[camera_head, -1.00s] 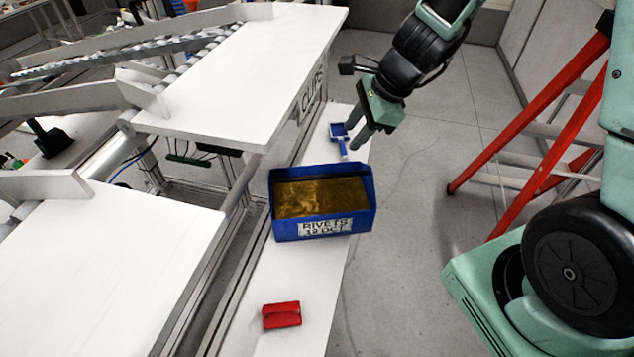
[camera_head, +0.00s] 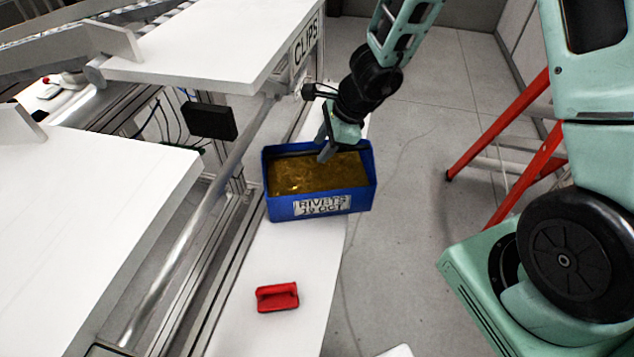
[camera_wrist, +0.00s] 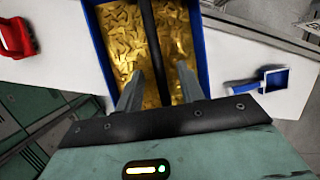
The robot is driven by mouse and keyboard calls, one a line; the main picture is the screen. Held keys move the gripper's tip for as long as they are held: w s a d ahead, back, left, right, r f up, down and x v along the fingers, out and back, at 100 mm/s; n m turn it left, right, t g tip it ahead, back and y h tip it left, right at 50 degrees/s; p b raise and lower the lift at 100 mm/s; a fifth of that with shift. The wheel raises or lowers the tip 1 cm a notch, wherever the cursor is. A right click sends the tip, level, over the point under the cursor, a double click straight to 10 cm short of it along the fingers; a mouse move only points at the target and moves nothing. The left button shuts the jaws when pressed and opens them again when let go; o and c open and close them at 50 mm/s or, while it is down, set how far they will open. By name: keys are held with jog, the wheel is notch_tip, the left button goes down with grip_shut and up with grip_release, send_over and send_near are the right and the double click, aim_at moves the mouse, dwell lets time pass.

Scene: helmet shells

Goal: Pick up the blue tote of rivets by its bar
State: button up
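The blue tote (camera_head: 285,208) is filled with gold-coloured rivets (camera_head: 310,177) and has a white label reading RIVETS on its front. It stands upright on a narrow white shelf. In the wrist view the tote's blue wall (camera_wrist: 203,55) frames the rivets, and a dark bar (camera_wrist: 149,40) runs across over them. My gripper (camera_head: 325,150) is at the tote's opening. In the wrist view my gripper (camera_wrist: 160,78) is open, with one finger on each side of the bar and gaps between. The bar is hard to make out in the head view.
A red object (camera_head: 278,297) lies on the shelf (camera_head: 268,330) in front of the tote. A small blue scoop (camera_wrist: 265,82) lies on the tote's other side. White tables (camera_head: 90,200) are at left. A red ladder (camera_head: 500,125) stands at right on open floor.

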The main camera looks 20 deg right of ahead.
jog(key=shift+b+x, duration=0.3)
jog(key=shift+x, duration=1.15)
grip_shut()
dwell(0.3)
